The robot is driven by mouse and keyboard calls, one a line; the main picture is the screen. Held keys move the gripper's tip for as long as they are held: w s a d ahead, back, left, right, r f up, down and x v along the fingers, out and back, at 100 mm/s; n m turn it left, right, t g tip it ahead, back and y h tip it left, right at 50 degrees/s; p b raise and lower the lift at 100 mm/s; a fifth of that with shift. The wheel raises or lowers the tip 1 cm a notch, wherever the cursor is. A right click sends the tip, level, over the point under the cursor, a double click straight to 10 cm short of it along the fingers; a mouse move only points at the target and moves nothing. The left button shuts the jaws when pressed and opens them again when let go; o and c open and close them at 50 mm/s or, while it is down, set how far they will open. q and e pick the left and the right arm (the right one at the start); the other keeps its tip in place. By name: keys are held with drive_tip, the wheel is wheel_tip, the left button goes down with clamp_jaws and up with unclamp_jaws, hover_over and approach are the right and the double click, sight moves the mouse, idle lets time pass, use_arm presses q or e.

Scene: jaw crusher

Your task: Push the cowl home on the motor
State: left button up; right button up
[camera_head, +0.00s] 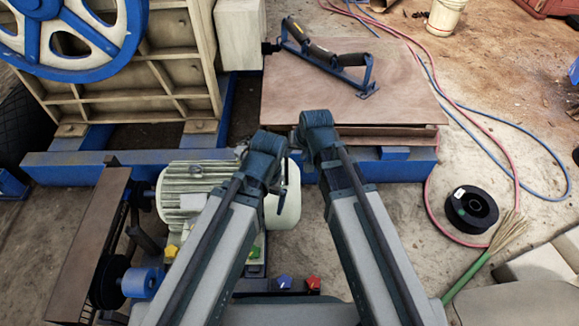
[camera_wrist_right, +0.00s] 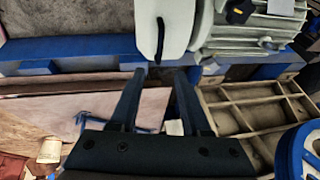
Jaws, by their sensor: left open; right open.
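The motor (camera_head: 190,195) is a pale, finned body at the left of the head view. The cowl (camera_head: 289,205) is a pale, rounded cover at its right end, partly hidden by my left arm. In the right wrist view the cowl (camera_wrist_right: 168,25) shows a dark curved strip and sits beside the motor (camera_wrist_right: 250,28). I cannot tell whether a gap is left between them. My left gripper (camera_head: 272,172) is over the motor's cowl end, its fingertips mostly hidden. My right gripper (camera_head: 314,130) is up and right of the cowl; its fingers (camera_wrist_right: 158,76) are open and empty, apart from the cowl.
A blue steel beam (camera_head: 400,168) runs behind the motor. A brown board (camera_head: 410,85) carries a blue bracket with black grips (camera_head: 330,57). The crusher's flywheel (camera_head: 75,35) is at upper left. A black reel (camera_head: 471,209) and hoses lie on the floor at right.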

sight(287, 165)
drive_tip(key=shift+w+f, duration=0.2)
drive_tip(key=shift+w, duration=0.2)
drive_tip(key=shift+f, duration=0.1)
drive_tip(key=b+x, duration=1.2)
drive_tip(key=x, duration=0.1)
drive_tip(key=shift+w+a+f+b, duration=0.1)
drive_tip(key=shift+w+f+b, duration=0.15)
drive_tip(key=shift+b, duration=0.05)
clamp_jaws()
idle(0.9)
